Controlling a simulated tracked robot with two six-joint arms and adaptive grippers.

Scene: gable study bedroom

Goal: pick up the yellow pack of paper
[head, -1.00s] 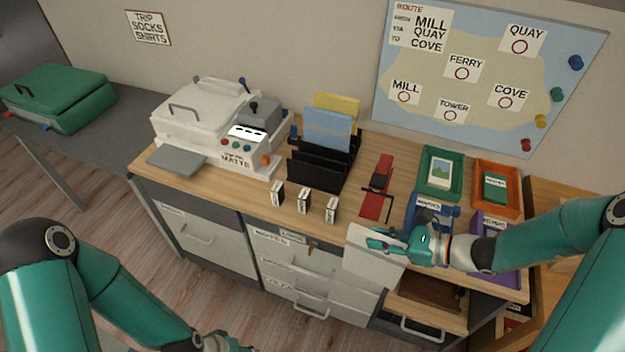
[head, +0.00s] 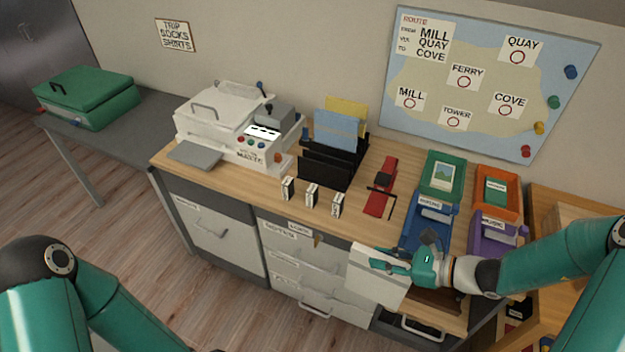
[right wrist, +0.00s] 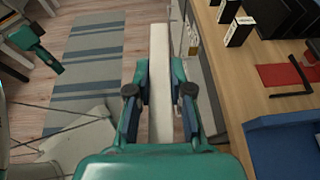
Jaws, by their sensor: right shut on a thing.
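My right gripper (head: 405,258) is shut on a pale, off-white flat pack (head: 376,279), held upright in front of the desk's front edge. In the right wrist view, this pale pack (right wrist: 160,85) is a thick slab edge between the fingers of my right gripper (right wrist: 160,95). It looks cream-white rather than yellow. A yellow sheet or pack (head: 347,107) stands at the back of the black rack (head: 323,172), partly hidden behind a blue one (head: 334,130). My left gripper is not visible in the head view; only its arm shows there.
The desk holds a white machine (head: 222,125), several small black-and-white boxes, a red tool (head: 382,190), a blue tray (head: 418,232), and green (head: 437,190), orange (head: 507,215) and purple (head: 483,243) trays. Drawers (head: 290,262) are below. A green case (head: 88,98) stands on a side table.

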